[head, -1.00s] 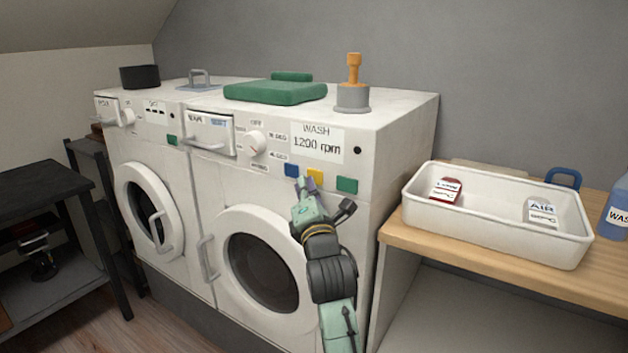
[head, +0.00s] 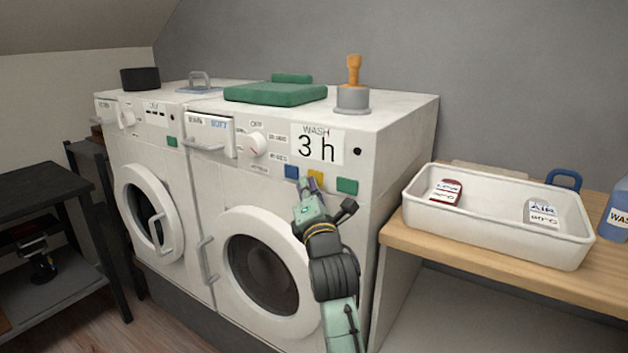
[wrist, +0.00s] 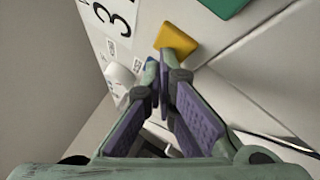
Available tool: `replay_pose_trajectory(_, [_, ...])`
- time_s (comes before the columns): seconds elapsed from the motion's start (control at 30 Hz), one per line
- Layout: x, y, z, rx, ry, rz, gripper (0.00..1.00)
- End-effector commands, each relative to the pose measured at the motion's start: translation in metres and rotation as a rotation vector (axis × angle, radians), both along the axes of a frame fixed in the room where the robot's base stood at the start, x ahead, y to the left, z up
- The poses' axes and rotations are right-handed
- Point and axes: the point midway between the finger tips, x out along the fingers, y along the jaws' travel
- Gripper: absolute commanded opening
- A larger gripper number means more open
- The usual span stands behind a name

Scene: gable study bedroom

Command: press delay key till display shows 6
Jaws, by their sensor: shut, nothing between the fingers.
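The right-hand washer (head: 380,172) has a display (head: 318,146) reading "WASH" and "3 h"; its "3" also shows in the wrist view (wrist: 120,14). Below the display sit a blue key (head: 291,171), a yellow key (head: 316,175) and a green key (head: 347,186). No delay label is readable on them. My gripper (head: 311,184) is shut and empty, its tips at the yellow key's lower edge. In the wrist view, the fingertips (wrist: 158,65) lie between the yellow key (wrist: 178,38) and the mostly hidden blue key (wrist: 151,62). I cannot tell whether they touch either.
A rotary knob (head: 254,145) and a drawer handle (head: 206,147) stick out left of the display. A second washer (head: 185,180) stands at left. A white tray (head: 490,239) sits on the wooden shelf (head: 455,259) at right. A green folded item (head: 275,93) lies on top.

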Motion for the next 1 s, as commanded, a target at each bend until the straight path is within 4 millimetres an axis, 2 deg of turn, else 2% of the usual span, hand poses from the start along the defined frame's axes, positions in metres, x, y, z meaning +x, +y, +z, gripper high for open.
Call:
replay_pose_trajectory(0.33, [-0.001,0.0,0.0,0.0,0.0,-0.001,0.0])
replay_pose_trajectory(0.67, [-0.013,0.008,-0.001,0.0,0.0,-0.001,0.0])
replay_pose_trajectory(1.0, [-0.014,0.01,0.0,0.0,0.0,0.0,0.0])
